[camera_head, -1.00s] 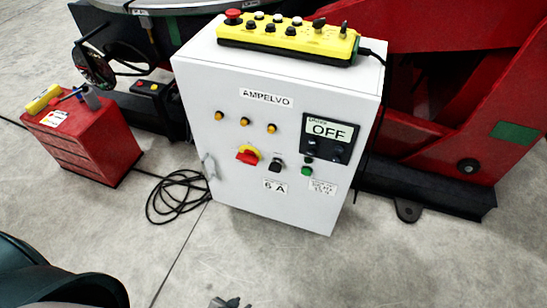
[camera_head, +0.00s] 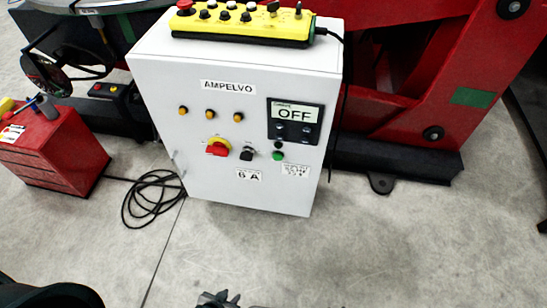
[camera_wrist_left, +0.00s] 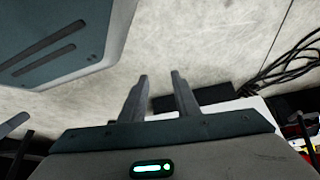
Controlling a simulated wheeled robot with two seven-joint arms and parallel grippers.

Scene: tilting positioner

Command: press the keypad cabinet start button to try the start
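The white cabinet (camera_head: 215,185) labelled AMPELVO stands upright in the head view. Its front has a black panel (camera_head: 294,122) reading OFF, with a green button (camera_head: 278,156) below it beside a small label. A red and yellow rotary switch (camera_head: 217,147) and a black selector (camera_head: 247,153) sit to the left. My left gripper (camera_head: 218,299) shows only as dark tips at the bottom edge, well below and apart from the cabinet. In the left wrist view its two fingers (camera_wrist_left: 159,76) are apart with nothing between them. My right gripper is not seen.
A yellow pendant (camera_head: 243,27) lies on the cabinet top, its cable at the right. A red tool chest (camera_head: 55,150) and coiled black cable (camera_head: 155,197) are at left. Red positioner frames (camera_head: 440,65) stand behind. The floor (camera_head: 350,250) in front is clear.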

